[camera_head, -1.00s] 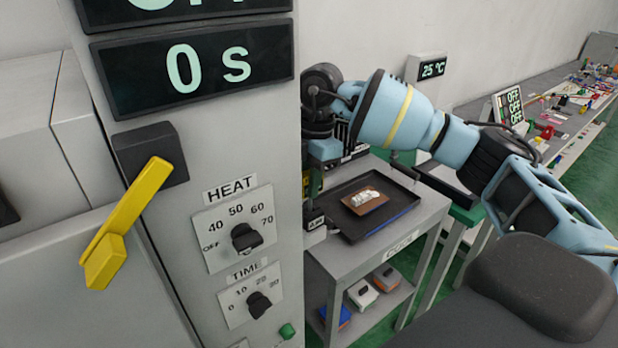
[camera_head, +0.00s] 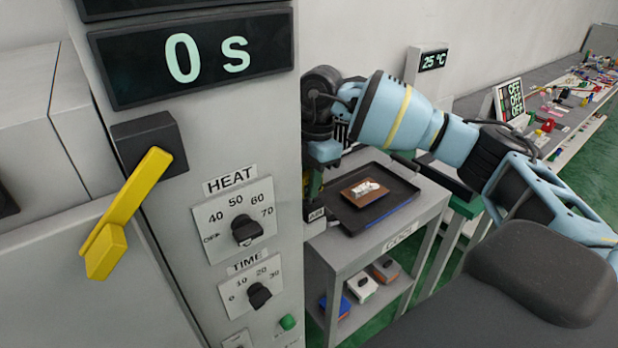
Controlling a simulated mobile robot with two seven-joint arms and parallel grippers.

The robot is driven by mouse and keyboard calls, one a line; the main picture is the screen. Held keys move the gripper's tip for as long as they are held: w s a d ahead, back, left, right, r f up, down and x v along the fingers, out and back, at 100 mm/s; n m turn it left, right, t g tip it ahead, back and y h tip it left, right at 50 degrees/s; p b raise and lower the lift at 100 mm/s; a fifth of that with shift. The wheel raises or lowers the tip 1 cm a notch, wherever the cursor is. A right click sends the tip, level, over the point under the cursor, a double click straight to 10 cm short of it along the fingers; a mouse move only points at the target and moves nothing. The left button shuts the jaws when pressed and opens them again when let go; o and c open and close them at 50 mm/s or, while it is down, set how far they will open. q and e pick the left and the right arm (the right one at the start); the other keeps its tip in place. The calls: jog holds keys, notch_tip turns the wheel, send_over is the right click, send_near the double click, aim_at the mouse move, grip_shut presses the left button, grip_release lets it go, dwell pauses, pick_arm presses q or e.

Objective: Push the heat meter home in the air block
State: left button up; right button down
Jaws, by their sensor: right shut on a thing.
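My right gripper (camera_head: 315,172) points down beside the grey machine panel, whose edge hides part of it. It is shut on a narrow dark and yellow-green thing, apparently the heat meter (camera_head: 313,188), of which only a sliver shows. Directly below is the air block (camera_head: 315,214), a small block labelled AIR at the left of the grey cart. The panel edge covers much of the block, and I cannot tell how deep the meter sits in it. My left gripper is not in view.
The panel (camera_head: 200,130) with a yellow lever (camera_head: 126,212) and HEAT and TIME knobs fills the left. A black tray (camera_head: 400,205) with a brown plate (camera_head: 366,193) lies on the cart (camera_head: 400,235). A 25 °C display (camera_head: 433,60) stands behind my right arm.

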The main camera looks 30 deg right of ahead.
jog(key=shift+f, duration=0.1)
jog(key=c, duration=1.2)
grip_release()
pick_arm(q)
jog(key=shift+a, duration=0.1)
pick_arm(e)
jog(key=shift+r, duration=0.2)
jog(key=r, duration=0.4)
jog(key=d+r, duration=0.1)
jog(key=r, duration=0.1)
jog(key=shift+r, duration=0.65)
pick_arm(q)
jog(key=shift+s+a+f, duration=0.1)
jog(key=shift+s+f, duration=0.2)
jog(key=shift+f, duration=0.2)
